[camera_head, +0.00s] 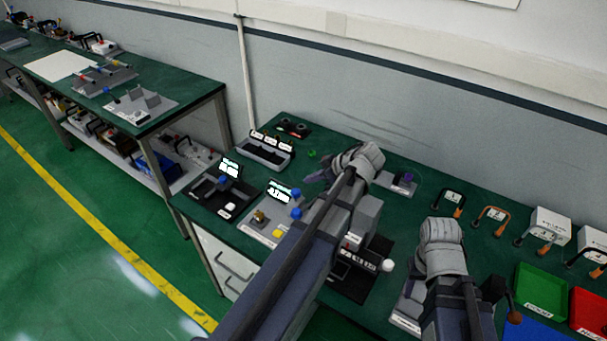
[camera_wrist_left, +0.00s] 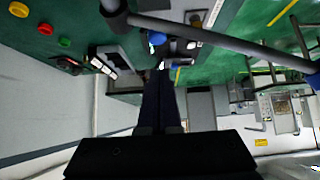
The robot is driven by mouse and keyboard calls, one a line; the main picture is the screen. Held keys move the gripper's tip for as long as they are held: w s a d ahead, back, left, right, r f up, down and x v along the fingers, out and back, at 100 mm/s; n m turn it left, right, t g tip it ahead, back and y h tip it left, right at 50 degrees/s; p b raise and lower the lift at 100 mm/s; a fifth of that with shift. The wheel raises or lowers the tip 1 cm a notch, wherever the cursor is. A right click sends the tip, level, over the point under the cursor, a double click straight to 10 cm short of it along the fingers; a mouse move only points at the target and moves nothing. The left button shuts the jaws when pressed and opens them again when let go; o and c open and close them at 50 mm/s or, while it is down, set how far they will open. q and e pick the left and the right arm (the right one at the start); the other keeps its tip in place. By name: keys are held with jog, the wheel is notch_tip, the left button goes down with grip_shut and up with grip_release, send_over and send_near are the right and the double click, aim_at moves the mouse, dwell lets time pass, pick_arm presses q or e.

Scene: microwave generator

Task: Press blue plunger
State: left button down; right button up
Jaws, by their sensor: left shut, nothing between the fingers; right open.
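My left gripper (camera_head: 316,177) is over the bench, left of my pale wrist joint. In the left wrist view its dark fingers (camera_wrist_left: 161,68) are together with nothing between them. Several small blue parts stand on the devices below and to the left: one (camera_head: 297,194) by a lit display, one (camera_head: 296,213) just under it, and one (camera_head: 223,180) on the dark device. I cannot tell which is the plunger. A blue part (camera_wrist_left: 157,38) shows beyond the fingertips in the left wrist view, apart from them. My right arm is at the lower right; its fingers cannot be made out.
The green bench (camera_head: 400,215) also carries a grey device with a yellow button (camera_head: 278,233), a triple-label unit (camera_head: 265,150), a green bin (camera_head: 541,289) and a red bin (camera_head: 590,312). My left arm covers the bench middle. A wall stands behind.

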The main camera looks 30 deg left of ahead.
pick_arm(q)
jog(key=p+v, duration=0.1)
jog(key=v, duration=0.2)
jog(key=shift+d+r, duration=0.1)
jog(key=shift+d, duration=0.1)
pick_arm(e)
notch_tip(320, 180, up, 2)
jog(key=shift+d+r, duration=0.1)
jog(key=shift+r, duration=0.05)
dwell(0.5)
